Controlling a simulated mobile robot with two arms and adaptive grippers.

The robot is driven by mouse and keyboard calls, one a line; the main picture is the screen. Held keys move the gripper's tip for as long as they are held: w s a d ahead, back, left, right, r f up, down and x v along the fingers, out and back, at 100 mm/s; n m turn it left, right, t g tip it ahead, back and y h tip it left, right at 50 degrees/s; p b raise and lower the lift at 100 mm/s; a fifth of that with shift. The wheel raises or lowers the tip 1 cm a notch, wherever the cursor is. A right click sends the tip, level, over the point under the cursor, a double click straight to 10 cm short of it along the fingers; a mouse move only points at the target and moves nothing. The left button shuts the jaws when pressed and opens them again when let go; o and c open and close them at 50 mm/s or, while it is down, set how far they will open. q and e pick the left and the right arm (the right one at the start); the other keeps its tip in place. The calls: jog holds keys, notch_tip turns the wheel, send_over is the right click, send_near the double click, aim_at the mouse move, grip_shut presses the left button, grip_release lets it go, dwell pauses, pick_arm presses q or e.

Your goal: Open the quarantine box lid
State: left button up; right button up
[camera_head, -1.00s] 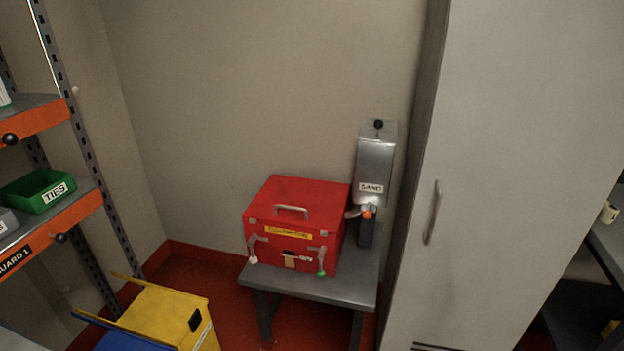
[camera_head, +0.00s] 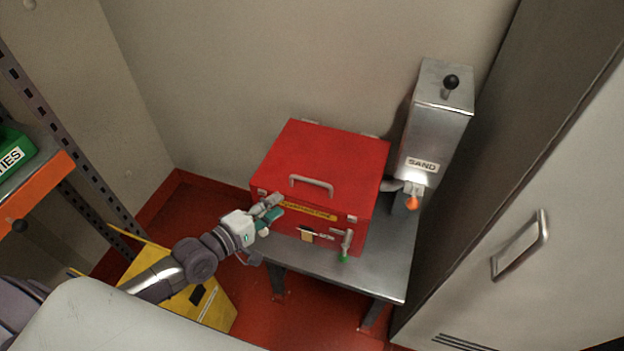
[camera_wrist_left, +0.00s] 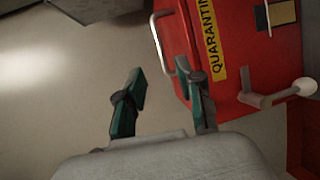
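The red quarantine box (camera_head: 275,171) stands on a small grey table with its lid (camera_head: 335,152) shut. A grey handle (camera_head: 312,184) is on the lid, and it also shows in the left wrist view (camera_wrist_left: 166,45). A yellow label (camera_head: 308,211) is on the front. The right latch (camera_head: 346,243), green-tipped, points down. The left latch, white-tipped, shows in the left wrist view (camera_wrist_left: 275,97); in the head view my gripper largely hides it. My left gripper (camera_head: 270,211) is at the box's front left corner, fingers apart and empty. I cannot tell whether it touches the box. My right gripper is out of view.
The grey table (camera_head: 385,272) has bare room in front and right of the box. A metal sand dispenser (camera_head: 436,130) stands close on the right, beside a tall grey cabinet (camera_head: 540,190). A yellow bin (camera_head: 215,308) is below my left arm. Shelving stands at left.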

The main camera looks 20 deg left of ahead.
aim_at(310, 182)
pick_arm(q)
jog(key=x, duration=1.3)
jog(key=shift+w+d, duration=0.15)
jog(key=shift+w, duration=0.1)
jog(key=shift+c, duration=0.4)
grip_shut()
